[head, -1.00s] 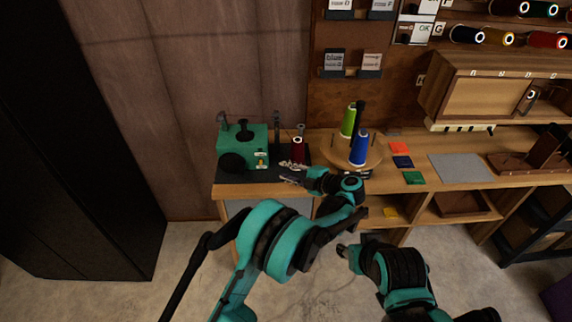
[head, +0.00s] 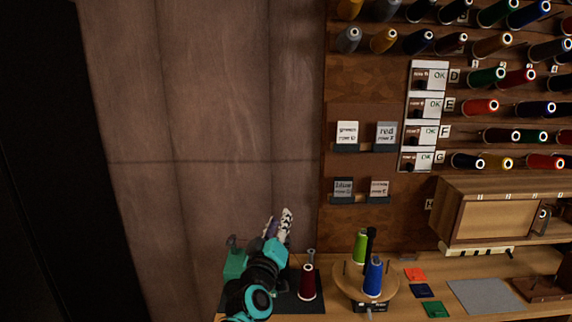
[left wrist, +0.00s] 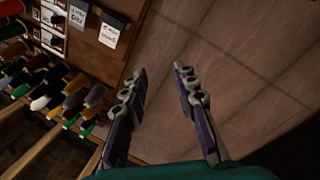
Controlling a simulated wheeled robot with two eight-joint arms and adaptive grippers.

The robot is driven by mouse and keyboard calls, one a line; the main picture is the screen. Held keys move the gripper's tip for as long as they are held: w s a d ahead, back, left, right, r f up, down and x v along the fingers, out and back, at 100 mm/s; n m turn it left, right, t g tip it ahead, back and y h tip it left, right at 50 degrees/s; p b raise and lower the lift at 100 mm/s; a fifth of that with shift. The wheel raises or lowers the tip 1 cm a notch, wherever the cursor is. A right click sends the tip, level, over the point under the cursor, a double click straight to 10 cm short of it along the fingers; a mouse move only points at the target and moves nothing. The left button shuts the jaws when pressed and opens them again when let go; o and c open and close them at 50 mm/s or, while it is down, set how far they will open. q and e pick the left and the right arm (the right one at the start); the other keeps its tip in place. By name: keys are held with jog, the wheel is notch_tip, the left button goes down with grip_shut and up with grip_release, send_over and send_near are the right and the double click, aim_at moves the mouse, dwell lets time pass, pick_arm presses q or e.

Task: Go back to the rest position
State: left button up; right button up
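My left gripper (head: 279,222) points upward in front of the bare wall, above the left end of the workbench. In the left wrist view its two fingers (left wrist: 160,72) stand well apart with nothing between them, so it is open and empty. My left arm covers most of the teal machine (head: 235,263) on the bench. My right gripper and right arm are not in view.
A dark red cone (head: 307,283) stands right of my left arm. A round wooden stand (head: 345,286) carries green (head: 360,246), black and blue (head: 373,277) cones. Coloured squares and a grey mat (head: 485,296) lie to the right. Thread racks fill the upper right wall.

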pick_arm(q)
jog(key=s+a+f+m+g+y, duration=0.1)
jog(key=s+a+f+g, duration=0.3)
jog(key=s+f, duration=0.4)
jog(key=s+a+f+m+g+y, duration=0.1)
jog(key=s+a+f+m+g, duration=0.1)
jog(key=s+a+f, duration=0.4)
jog(key=s+a+f+m+g+y, duration=0.1)
jog(key=s+a+f+g, duration=0.4)
jog(key=s+f, duration=0.5)
jog(key=s+a+m, duration=0.1)
jog(key=s, duration=0.4)
jog(key=shift+s+f+m+g+y, duration=0.3)
jog(key=shift+s+f, duration=0.05)
jog(key=shift+f, duration=0.05)
